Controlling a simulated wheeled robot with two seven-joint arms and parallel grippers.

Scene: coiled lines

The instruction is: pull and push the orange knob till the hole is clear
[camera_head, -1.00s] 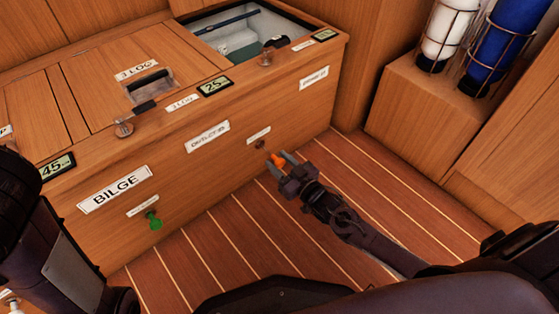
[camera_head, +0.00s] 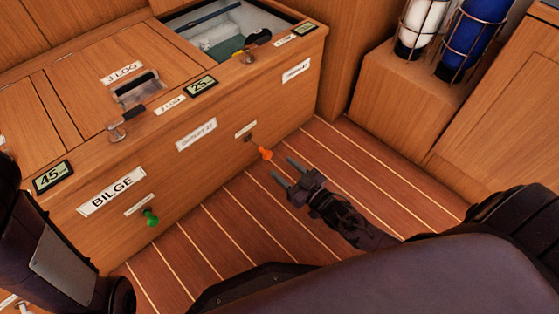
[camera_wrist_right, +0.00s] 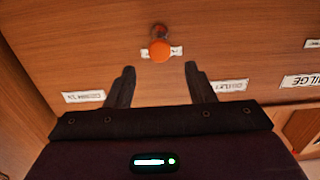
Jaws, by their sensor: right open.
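The orange knob (camera_head: 265,154) stands out from the front panel of the wooden locker on a short stem. A dark spot where the stem meets the panel (camera_head: 248,138) shows just behind it; I cannot tell whether the hole is clear. My right gripper (camera_head: 282,167) is open and empty, a little to the right of the knob and apart from it. In the right wrist view the orange knob (camera_wrist_right: 160,48) sits ahead of and between the open fingertips (camera_wrist_right: 159,68). My left gripper is out of view; only part of the left arm shows.
A green knob (camera_head: 150,217) is lower left on the same panel, near the BILGE label (camera_head: 112,191). An open compartment (camera_head: 225,30) is in the locker top. White and blue cylinders (camera_head: 470,35) stand in cages at right. Striped floor (camera_head: 330,185) is free around the gripper.

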